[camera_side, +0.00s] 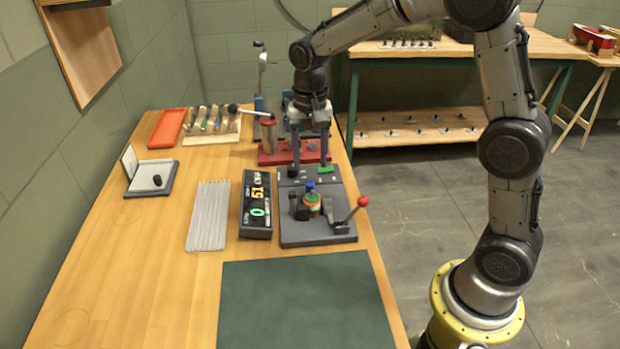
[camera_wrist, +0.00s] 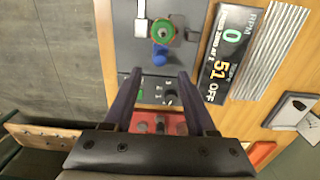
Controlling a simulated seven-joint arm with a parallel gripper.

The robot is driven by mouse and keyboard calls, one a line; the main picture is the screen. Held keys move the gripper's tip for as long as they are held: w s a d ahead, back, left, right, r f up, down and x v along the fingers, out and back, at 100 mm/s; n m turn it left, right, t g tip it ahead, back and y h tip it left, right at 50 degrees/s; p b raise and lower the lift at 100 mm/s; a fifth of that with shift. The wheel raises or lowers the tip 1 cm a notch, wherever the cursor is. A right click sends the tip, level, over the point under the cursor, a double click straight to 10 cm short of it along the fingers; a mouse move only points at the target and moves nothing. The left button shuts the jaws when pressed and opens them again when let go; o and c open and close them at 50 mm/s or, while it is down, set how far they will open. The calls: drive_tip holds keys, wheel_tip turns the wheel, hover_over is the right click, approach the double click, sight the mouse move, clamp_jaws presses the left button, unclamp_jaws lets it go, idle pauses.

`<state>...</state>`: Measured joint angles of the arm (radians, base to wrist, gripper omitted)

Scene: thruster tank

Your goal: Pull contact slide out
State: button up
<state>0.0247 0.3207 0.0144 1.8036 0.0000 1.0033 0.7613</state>
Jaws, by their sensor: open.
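A dark base plate (camera_side: 290,238) on the bench carries a small round motor part (camera_side: 312,203) with green and orange bands. A blue knob (camera_side: 309,185) stands right behind it, and I cannot tell for sure whether this is the contact slide. In the wrist view the green-ringed part (camera_wrist: 163,31) sits near the top, with the blue piece (camera_wrist: 162,60) just below it. My gripper (camera_side: 308,168) points down above the plate's back part, with its fingers apart and nothing between them. In the wrist view the open fingertips (camera_wrist: 158,74) are just short of the blue piece.
A red-knobbed lever (camera_side: 362,202) stands at the plate's right. A digital display (camera_side: 256,205) and a ribbed grey pad (camera_side: 208,216) lie left. A red fixture (camera_side: 275,153) stands behind, with a tool rack (camera_side: 212,125) beyond. A green mat (camera_side: 305,300) in front is clear.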

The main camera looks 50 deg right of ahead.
sight(310, 183)
drive_tip(key=shift+f, duration=3.15)
clamp_jaws()
drive_tip(key=shift+r, duration=0.1)
